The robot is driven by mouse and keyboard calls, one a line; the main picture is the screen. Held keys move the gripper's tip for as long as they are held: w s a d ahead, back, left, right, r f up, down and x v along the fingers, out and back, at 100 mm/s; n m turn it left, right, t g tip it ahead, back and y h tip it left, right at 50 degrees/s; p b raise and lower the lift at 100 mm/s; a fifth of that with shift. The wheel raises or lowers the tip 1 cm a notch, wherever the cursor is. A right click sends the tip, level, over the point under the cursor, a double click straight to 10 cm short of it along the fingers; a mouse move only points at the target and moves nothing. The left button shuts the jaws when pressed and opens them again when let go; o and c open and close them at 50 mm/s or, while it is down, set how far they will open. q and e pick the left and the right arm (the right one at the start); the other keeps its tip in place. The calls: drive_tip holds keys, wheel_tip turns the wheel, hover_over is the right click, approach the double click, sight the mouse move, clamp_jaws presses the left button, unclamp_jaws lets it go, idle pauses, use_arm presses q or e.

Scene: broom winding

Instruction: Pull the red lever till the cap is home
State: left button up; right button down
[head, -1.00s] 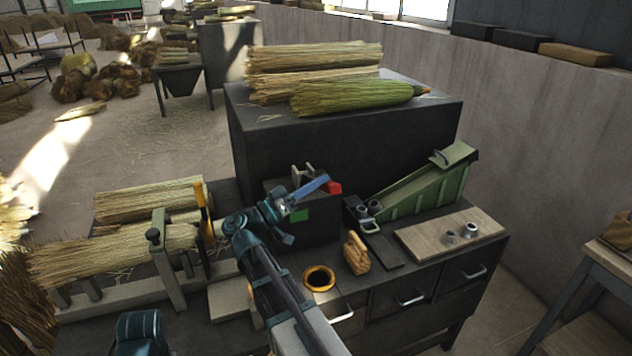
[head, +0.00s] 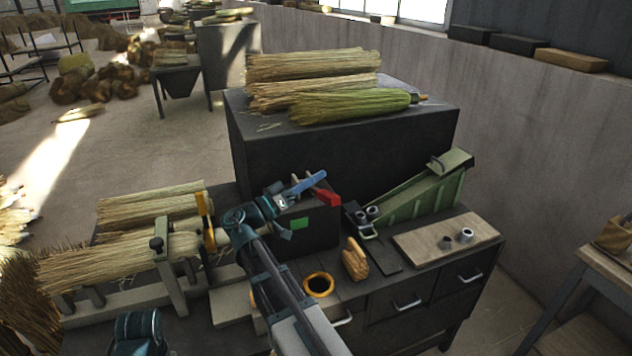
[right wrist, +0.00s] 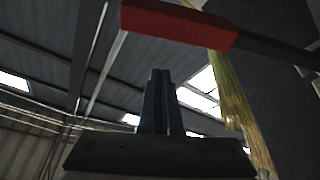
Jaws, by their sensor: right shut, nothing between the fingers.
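The red lever (head: 327,196) sits on top of a dark box with a green patch (head: 299,223), in the middle of the bench. My right gripper (head: 322,175) is shut and empty. Its blue fingers are above and just behind the red grip in the head view, apart from it as far as I can tell. In the right wrist view the shut fingers (right wrist: 160,75) point up, and the red lever grip (right wrist: 180,24) crosses beyond their tips. I cannot make out the cap for certain.
A straw bundle (head: 110,262) lies in a clamp stand at the left. An orange ring (head: 318,285), a wooden block (head: 355,259) and a green sloped fixture (head: 425,195) stand on the bench. A tall dark cabinet (head: 340,150) with brooms is behind.

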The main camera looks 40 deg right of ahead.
drive_tip(key=b+v, duration=0.3)
drive_tip(key=v, duration=0.7)
drive_tip(key=shift+w+f, duration=0.15)
drive_tip(key=shift+w, duration=0.05)
drive_tip(key=s+a+f+n+t+y+p, duration=0.1)
drive_tip(key=s+a+f+n+y, duration=0.1)
drive_tip(key=a+f+n+y, duration=0.3)
drive_tip(key=s+a+f+n+t+y, duration=0.1)
drive_tip(key=s+a+f+n+y, duration=0.15)
drive_tip(key=f, duration=0.55)
drive_tip(key=s+a+f+n+y+p, duration=0.1)
drive_tip(key=s+a+f+n+y, duration=0.1)
drive_tip(key=a+f+n+y, duration=0.3)
drive_tip(key=s+a+f+n+y, duration=0.2)
drive_tip(key=s+a+f+y, duration=0.2)
drive_tip(key=a, duration=0.3)
drive_tip(key=s+a+f+n+y, duration=0.2)
drive_tip(key=s+a+f+y, duration=0.1)
drive_tip(key=a, duration=0.4)
drive_tip(key=shift+s+a+f+g+y, duration=0.2)
drive_tip(key=shift+s+f+g+y, duration=0.2)
drive_tip(key=shift+s, duration=0.7)
